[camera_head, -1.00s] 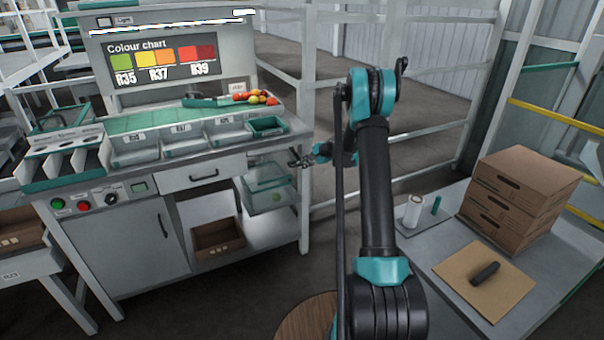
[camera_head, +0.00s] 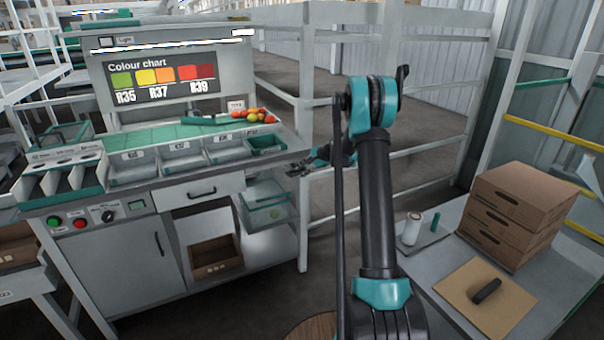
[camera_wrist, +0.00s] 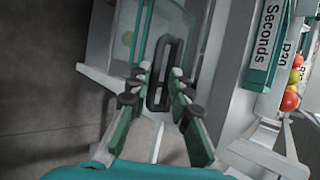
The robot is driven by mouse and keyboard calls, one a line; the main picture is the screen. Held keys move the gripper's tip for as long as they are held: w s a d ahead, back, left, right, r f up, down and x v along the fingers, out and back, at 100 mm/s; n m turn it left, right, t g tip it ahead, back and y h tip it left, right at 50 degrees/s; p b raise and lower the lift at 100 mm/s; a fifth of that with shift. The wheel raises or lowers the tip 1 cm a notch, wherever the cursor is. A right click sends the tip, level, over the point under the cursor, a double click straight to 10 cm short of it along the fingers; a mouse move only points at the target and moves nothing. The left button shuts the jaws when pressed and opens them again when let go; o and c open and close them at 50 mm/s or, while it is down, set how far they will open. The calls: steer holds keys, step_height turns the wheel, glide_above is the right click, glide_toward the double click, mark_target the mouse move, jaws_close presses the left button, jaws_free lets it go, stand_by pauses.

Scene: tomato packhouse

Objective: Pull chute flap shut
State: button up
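The chute flap appears to be the clear panel with a teal edge (camera_head: 268,201) under the right end of the sorting bench. A clear, teal-edged panel also fills the top of the wrist view (camera_wrist: 172,22). My gripper (camera_head: 298,170) is beside the bench's right end, just above and right of the clear panel. In the wrist view its fingers (camera_wrist: 160,72) are apart, with a dark loop-shaped handle (camera_wrist: 164,48) between them in the picture. I cannot tell whether they touch the handle. The handle's mounting is unclear.
The bench has trays and a drawer with a black handle (camera_head: 202,192). A cardboard box (camera_head: 215,258) sits on the shelf below. Tomatoes (camera_head: 253,114) lie on top. White railings (camera_head: 395,165) stand behind my arm. Stacked cartons (camera_head: 520,210) stand on a table at right.

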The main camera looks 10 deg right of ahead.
steer(key=shift+o, duration=0.3)
steer(key=v, duration=1.2)
steer(key=shift+s, duration=0.15)
steer(key=s+a+r+n+h, duration=0.15)
steer(key=s+a+n, duration=0.25)
steer(key=s, duration=0.9)
steer(key=s+f+n+h, duration=0.2)
steer(key=s+f+n, duration=0.2)
steer(key=s, duration=1.3)
steer(key=s+f+n+g+h, duration=0.1)
steer(key=s+f+n+h, duration=0.2)
steer(key=s, duration=1.4)
steer(key=shift+f+n, duration=0.55)
steer(key=shift+n, duration=0.35)
steer(key=shift+s+h, duration=0.1)
steer(key=shift+h, duration=0.15)
